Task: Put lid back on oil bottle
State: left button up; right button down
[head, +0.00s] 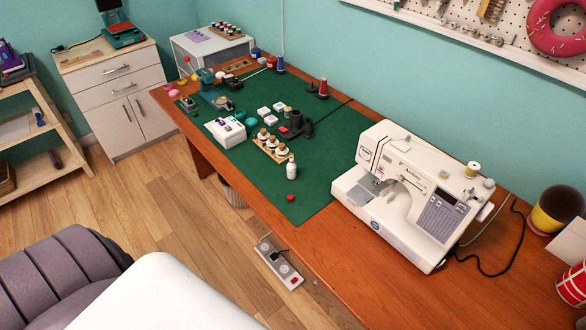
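A small white bottle (291,170), which looks like the oil bottle, stands upright on the green cutting mat (325,150) near the table's front edge. A small red cap (291,198), which looks like its lid, lies on the mat in front of the bottle, close to the edge and apart from it. The bottle's top is too small to make out clearly. Neither of my grippers shows in the head view.
A white sewing machine (415,190) stands right of the bottle on the wooden table (340,265). A wooden spool rack (268,150) is close behind the bottle at left.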

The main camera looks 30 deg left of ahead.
aim_at(291, 167)
jog(key=u, duration=1.05)
